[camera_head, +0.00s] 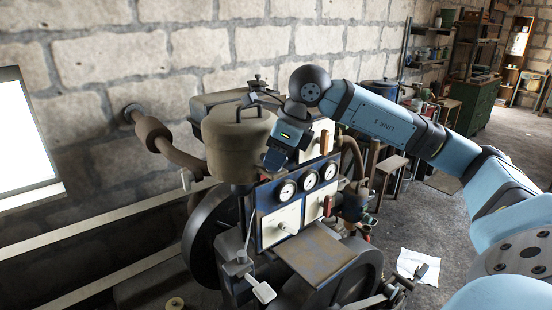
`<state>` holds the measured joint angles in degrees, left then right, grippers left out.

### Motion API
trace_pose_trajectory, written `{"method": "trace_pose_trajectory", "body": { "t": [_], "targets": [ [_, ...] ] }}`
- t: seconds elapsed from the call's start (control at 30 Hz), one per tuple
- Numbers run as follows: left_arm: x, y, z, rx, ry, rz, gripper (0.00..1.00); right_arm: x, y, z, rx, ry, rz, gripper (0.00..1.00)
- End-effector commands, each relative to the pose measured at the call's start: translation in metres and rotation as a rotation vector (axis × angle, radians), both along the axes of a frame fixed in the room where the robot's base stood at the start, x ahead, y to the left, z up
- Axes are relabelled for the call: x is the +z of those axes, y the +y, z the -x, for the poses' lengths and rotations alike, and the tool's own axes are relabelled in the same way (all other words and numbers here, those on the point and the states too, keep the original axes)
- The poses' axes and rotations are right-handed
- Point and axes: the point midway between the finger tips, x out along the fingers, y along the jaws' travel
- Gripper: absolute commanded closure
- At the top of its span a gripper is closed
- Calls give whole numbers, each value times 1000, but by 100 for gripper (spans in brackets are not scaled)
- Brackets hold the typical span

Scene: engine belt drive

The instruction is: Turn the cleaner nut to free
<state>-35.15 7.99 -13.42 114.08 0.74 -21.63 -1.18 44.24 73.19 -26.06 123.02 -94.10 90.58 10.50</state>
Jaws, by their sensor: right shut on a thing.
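The air cleaner (236,148) is a tan round canister on top of the engine, at the left of centre. My right arm reaches in from the right and bends down beside the canister. The nut itself is too small and covered by the fingers to make out. The canister stands upright in its place. My left gripper is not in view.
A panel with round gauges (287,192) and red handles is below the canister. A pipe with a muffler (152,134) runs to the wall at left. Shelves and a green cabinet (473,106) stand far right. A white paper (417,265) lies on the floor.

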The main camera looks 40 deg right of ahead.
Motion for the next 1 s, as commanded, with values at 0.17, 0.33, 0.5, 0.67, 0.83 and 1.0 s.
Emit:
{"method": "trace_pose_trajectory", "body": {
  "t": [0.17,0.33,0.5,0.67,0.83,1.0],
  "targets": [
    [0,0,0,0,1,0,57,0,0,0,0,1,1,99],
    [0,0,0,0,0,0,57,0,0,0,0,1,1,64],
    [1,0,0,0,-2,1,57,0,0,0,-1,0,0,51],
    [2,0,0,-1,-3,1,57,0,0,0,-1,0,0,51],
    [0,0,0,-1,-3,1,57,14,-3,4,-2,-5,0,51],
    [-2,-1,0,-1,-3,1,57,46,-10,15,-2,-7,0,51]
  ]
}}
